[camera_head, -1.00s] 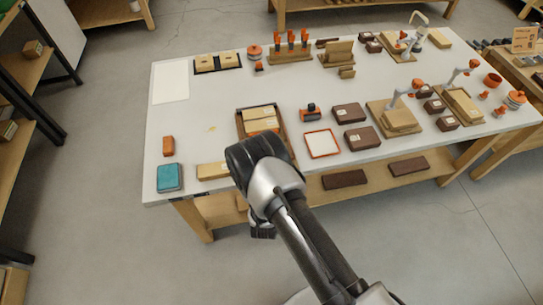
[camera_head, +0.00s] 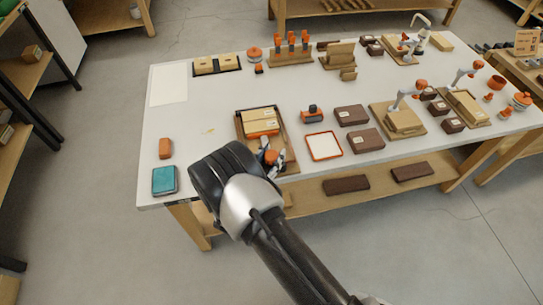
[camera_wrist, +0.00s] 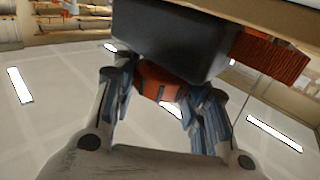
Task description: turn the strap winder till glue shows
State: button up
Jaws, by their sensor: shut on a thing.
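In the wrist view, a dark grey block-shaped housing (camera_wrist: 175,38) fills the top, with an orange knob (camera_wrist: 158,82) below it and a ribbed orange strap (camera_wrist: 270,58) at its right; I take this to be the strap winder. My gripper (camera_wrist: 168,95) has one finger on each side of the orange knob and is shut on it. In the head view my gripper (camera_head: 273,158) is near the bench's front edge, beside the open tray (camera_head: 241,128), with some orange between its fingers. My wrist hides much of this spot. I cannot make out any glue.
An orange strap crosses tan boxes (camera_head: 258,116) in the tray. A white orange-rimmed tray (camera_head: 323,146), dark boxes (camera_head: 366,140) and an orange-and-black tool (camera_head: 311,114) stand to the right. A teal box (camera_head: 164,180) and an orange block (camera_head: 165,148) are left. The bench's left middle is mostly clear.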

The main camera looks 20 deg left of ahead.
jog(key=o, duration=1.1)
jog(key=s, duration=0.4)
jog(key=s+a, duration=0.1)
jog(key=s, duration=0.6)
jog(key=shift+s+a, duration=0.35)
jog(key=shift+s, duration=0.05)
